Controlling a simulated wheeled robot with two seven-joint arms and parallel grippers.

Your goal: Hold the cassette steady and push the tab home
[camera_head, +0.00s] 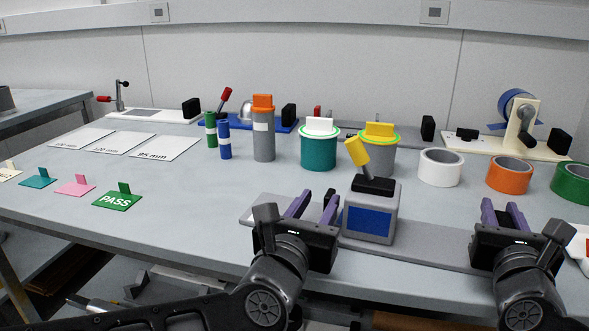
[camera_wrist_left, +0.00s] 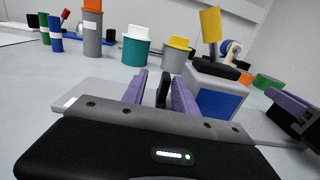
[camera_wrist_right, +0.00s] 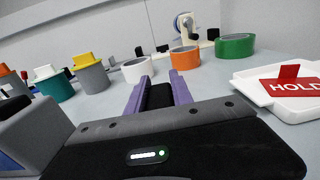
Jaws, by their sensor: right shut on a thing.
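A grey box (camera_head: 372,228) with a blue front panel, a black top and a yellow-tipped lever (camera_head: 357,151) stands on a long grey base plate (camera_head: 430,255). I cannot tell for sure which parts are the cassette and the tab. My left gripper (camera_head: 311,205) is open just left of the box. A narrow black piece (camera_wrist_left: 164,90) shows between its purple fingers, with a gap beside it. My right gripper (camera_head: 503,216) is at the plate's right end, shut on a black block (camera_wrist_right: 160,97). The lever leans to the left.
Behind the box stand a teal canister (camera_head: 318,149), a grey canister with a yellow lid (camera_head: 377,157) and tape rolls in white (camera_head: 440,169), orange (camera_head: 510,176) and green (camera_head: 573,186). A white tray with a red HOLD card (camera_wrist_right: 290,88) is at the right.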

